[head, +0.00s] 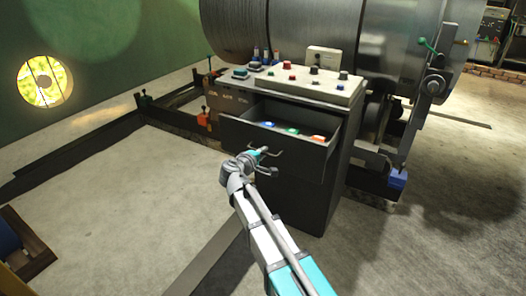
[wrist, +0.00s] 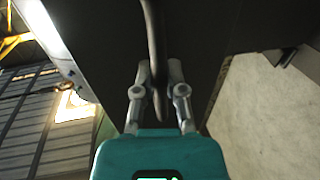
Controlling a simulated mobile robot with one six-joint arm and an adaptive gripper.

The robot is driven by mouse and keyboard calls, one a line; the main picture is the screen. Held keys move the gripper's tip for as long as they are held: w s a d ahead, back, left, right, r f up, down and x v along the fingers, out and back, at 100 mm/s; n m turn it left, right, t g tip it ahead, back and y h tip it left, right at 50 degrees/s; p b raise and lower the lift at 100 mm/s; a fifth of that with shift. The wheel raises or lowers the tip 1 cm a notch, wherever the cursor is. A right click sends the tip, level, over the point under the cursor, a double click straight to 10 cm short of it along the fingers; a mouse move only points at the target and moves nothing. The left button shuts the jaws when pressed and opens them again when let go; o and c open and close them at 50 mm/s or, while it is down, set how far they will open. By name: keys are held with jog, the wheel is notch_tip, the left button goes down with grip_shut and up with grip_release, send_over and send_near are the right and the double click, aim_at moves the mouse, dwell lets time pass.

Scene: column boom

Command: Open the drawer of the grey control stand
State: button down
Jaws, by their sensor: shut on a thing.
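The grey control stand (head: 293,195) stands in the middle of the head view. Its drawer (head: 275,145) is pulled out toward me, and small blue, green and orange items lie inside it. My gripper (head: 262,152) is at the drawer's front. In the wrist view my gripper (wrist: 159,78) has its fingers on either side of a dark bar, the drawer handle (wrist: 154,40), and is shut on it. The drawer front (wrist: 230,25) fills the top of the wrist view. In the head view the gripper partly covers the handle.
A sloped panel (head: 310,88) with knobs and buttons tops the stand. A large metal drum (head: 345,35) stands behind it. A lever (head: 425,90) and dark rails (head: 85,145) flank the stand. Bare concrete floor (head: 130,215) lies open at the left.

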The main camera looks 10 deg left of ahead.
jog(key=shift+w+a, duration=0.1)
jog(key=shift+a, duration=0.05)
jog(key=c, duration=0.7)
grip_release()
